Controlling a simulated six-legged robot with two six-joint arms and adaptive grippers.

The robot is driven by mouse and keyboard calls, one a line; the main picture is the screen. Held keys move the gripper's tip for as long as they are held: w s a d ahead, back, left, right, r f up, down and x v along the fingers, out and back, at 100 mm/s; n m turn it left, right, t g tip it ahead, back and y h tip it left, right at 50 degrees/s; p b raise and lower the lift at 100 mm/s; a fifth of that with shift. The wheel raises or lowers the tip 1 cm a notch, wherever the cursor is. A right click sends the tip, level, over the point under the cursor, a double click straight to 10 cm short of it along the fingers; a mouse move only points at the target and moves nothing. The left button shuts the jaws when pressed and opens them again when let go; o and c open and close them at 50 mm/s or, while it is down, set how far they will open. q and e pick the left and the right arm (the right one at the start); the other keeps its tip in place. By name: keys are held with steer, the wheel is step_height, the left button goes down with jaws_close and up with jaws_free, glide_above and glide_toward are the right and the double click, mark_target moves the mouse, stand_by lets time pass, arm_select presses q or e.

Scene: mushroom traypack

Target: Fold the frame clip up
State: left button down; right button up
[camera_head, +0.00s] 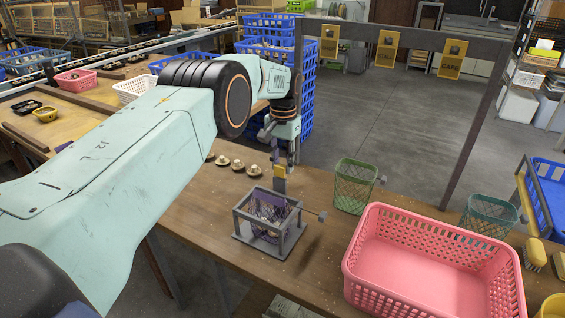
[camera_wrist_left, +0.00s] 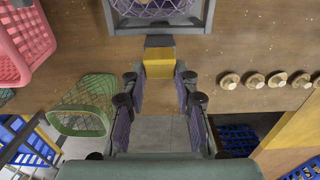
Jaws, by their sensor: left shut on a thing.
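A small grey frame (camera_head: 240,225) stands on the wooden bench, with a purple net (camera_head: 266,213) hanging inside it. The frame's edge and net also show at the top of the left wrist view (camera_wrist_left: 208,20). The frame clip (camera_head: 279,171) is a small grey piece with a yellow block, upright at the frame's back side. My left gripper (camera_head: 284,160) comes down from above and is shut on the clip. In the left wrist view, the yellow part of the clip (camera_wrist_left: 160,66) sits between its fingertips. My right gripper is not in view.
Several mushrooms (camera_head: 238,165) lie in a row left of the frame. A green basket (camera_head: 354,187) and a large pink crate (camera_head: 405,255) stand to its right. A grey post (camera_head: 470,140) rises behind them. Blue crates (camera_head: 307,95) are stacked behind my left arm.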

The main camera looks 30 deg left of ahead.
arm_select(q)
steer(key=shift+r, duration=0.15)
steer(key=c, duration=1)
jaws_free()
step_height(320, 180, up, 12)
steer(key=shift+w, duration=0.1)
